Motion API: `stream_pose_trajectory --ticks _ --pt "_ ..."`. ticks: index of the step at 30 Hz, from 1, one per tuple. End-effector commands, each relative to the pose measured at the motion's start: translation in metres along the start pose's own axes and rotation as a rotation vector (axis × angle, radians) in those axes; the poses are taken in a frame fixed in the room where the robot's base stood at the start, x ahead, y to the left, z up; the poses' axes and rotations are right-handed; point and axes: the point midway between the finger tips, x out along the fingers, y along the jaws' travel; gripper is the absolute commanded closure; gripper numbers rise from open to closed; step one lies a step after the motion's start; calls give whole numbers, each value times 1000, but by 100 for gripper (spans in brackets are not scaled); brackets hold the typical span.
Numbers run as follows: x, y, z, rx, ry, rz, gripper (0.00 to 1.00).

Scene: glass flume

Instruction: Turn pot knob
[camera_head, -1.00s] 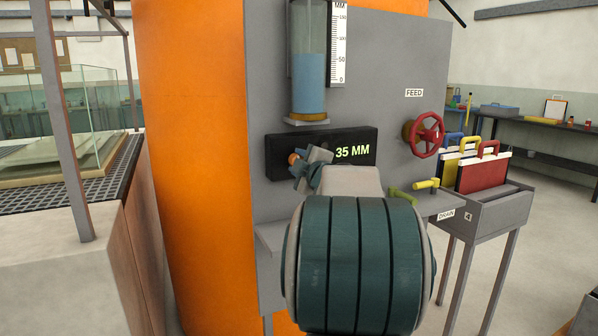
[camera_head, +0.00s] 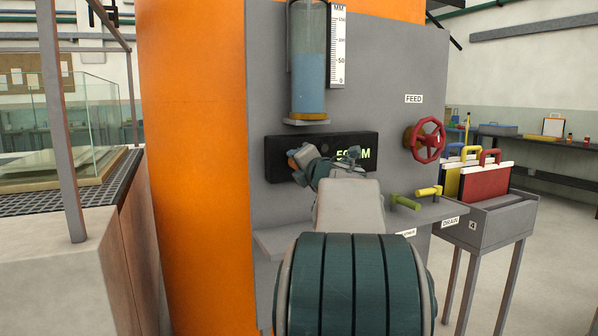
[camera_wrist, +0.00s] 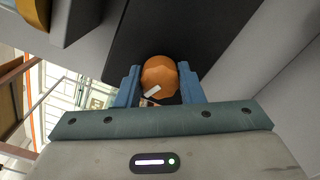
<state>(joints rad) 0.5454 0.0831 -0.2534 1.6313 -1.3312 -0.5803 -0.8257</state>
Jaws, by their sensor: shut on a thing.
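The orange pot knob (camera_wrist: 159,76) sits on the black display box and carries a white pointer mark. In the wrist view my gripper (camera_wrist: 160,88) has its two blue fingers on either side of the knob, shut on it. In the head view the knob (camera_head: 292,158) shows as a small orange patch at the box's left end, mostly hidden by my gripper (camera_head: 298,163). The black display box (camera_head: 334,141) has lit green digits, partly covered by my wrist, so the number cannot be read fully.
A glass tube (camera_head: 308,70) of blue water with a scale (camera_head: 338,45) stands above the box. A red FEED wheel (camera_head: 427,141) is at right. Green (camera_head: 404,202) and yellow (camera_head: 428,191) handles sit by a shelf. A glass flume (camera_head: 60,135) is at left.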

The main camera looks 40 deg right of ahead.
Motion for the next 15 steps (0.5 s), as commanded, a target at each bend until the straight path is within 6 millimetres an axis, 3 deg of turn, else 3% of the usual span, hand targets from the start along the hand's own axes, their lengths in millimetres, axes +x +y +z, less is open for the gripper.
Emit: stream_pose_trajectory --ticks 15 --pt "0 -3 -1 -389 0 -2 88"
